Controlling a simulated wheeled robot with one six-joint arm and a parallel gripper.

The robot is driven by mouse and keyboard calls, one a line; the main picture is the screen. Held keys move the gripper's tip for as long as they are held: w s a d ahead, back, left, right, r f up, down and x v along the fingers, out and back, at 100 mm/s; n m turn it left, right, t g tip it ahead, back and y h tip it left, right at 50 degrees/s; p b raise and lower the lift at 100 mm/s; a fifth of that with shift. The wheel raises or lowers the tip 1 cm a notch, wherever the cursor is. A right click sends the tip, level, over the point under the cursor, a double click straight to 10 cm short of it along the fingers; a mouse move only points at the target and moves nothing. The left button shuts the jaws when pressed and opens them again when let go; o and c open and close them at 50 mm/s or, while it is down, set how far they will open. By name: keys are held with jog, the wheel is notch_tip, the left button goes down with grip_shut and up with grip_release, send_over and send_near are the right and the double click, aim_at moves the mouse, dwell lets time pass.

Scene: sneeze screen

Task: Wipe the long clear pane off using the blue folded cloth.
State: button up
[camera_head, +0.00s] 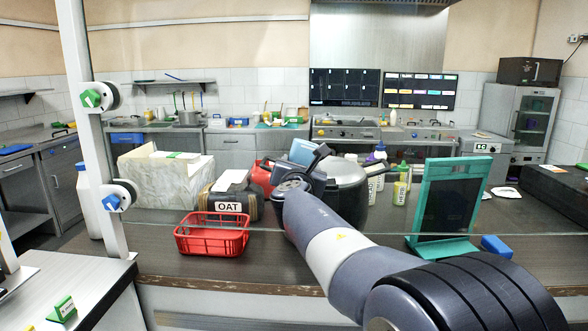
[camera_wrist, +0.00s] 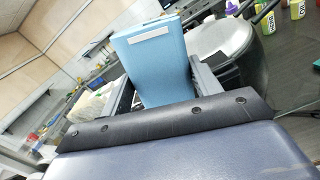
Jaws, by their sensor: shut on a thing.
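The blue folded cloth (camera_wrist: 152,62) stands upright between the fingers of my gripper (camera_wrist: 165,88) in the wrist view, with a pale label strip near its top. In the head view the cloth (camera_head: 303,151) shows above my gripper (camera_head: 308,172), partly hidden by it. The gripper is shut on the cloth. The long clear pane (camera_head: 330,233) shows mainly as a thin lower edge line running right from a white post (camera_head: 85,130). My arm crosses in front of that line. I cannot tell whether the cloth touches the pane.
A red basket (camera_head: 211,240), a box marked OAT (camera_head: 229,207), a large dark pot (camera_head: 345,190) and several bottles stand on the counter. A teal framed stand (camera_head: 447,207) and a small blue block (camera_head: 497,246) are at right. Knobs (camera_head: 93,98) stick out from the post.

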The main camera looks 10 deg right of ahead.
aim_at(371, 163)
jog(key=shift+s+d+b, duration=0.45)
jog(key=shift+d, duration=1)
jog(key=shift+s+d+b, duration=0.45)
jog(key=shift+d, duration=1)
jog(key=shift+s+d+b, duration=0.45)
jog(key=shift+d, duration=1)
jog(key=shift+s+d+b, duration=0.2)
jog(key=shift+s+d, duration=0.25)
jog(key=shift+d, duration=0.8)
jog(key=shift+s+d+b, duration=0.2)
jog(key=shift+s+d, duration=0.2)
jog(key=shift+d, duration=0.85)
jog(key=shift+s+d+b, duration=0.2)
jog(key=shift+s+d, duration=0.25)
jog(key=shift+d, duration=0.8)
jog(key=w+a, duration=0.3)
jog(key=a, duration=0.7)
jog(key=w+a+p, duration=0.1)
jog(key=w+a, duration=0.2)
jog(key=a, duration=0.6)
jog(key=shift+w+a+p, duration=0.15)
jog(key=shift+a+p, duration=0.15)
jog(key=shift+a, duration=0.05)
jog(key=b+v, duration=0.1)
jog(key=v, duration=0.5)
jog(key=shift+v, duration=1.45)
